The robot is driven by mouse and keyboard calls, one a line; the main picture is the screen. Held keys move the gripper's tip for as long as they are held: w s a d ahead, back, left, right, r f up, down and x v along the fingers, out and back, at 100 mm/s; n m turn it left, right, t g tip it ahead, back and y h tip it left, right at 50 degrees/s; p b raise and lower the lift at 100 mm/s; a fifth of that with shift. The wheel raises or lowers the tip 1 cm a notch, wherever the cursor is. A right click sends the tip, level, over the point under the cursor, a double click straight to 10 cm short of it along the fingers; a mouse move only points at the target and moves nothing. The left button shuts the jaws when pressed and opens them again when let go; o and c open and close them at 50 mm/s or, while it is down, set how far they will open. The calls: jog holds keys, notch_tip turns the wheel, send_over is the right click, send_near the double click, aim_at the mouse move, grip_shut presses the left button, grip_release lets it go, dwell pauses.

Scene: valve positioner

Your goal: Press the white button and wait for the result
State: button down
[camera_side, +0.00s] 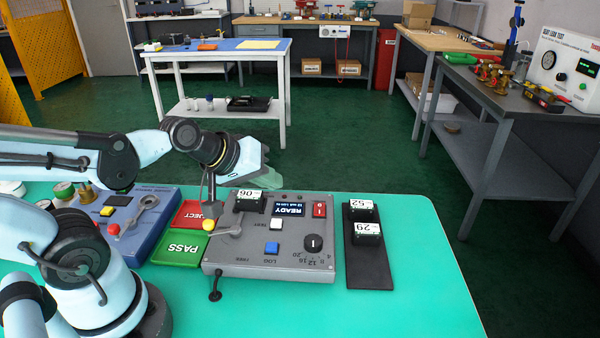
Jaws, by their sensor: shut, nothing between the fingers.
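A black unit tagged 06 (249,201) sits at the tester's upper left. My gripper (264,164) is shut and empty. In the picture it shows above and to the left of the white button, apart from it, beyond the tester's back edge. Its fingertips are small and hard to make out.
Near the white button are a blue button (271,248), a red switch (319,209), a black knob (313,243) and a yellow-knobbed lever (209,225). Green PASS (180,249) and red REJECT (190,214) trays lie left. A black tray (368,274) holds two units. The mat's right side is clear.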

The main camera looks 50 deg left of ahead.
aim_at(272, 223)
jog(key=shift+f, duration=3.3)
jog(key=shift+f, duration=0.45)
jog(key=shift+r, duration=0.1)
jog(key=shift+r, duration=0.35)
jog(key=shift+r, duration=0.1)
jog(key=shift+r, duration=2.4)
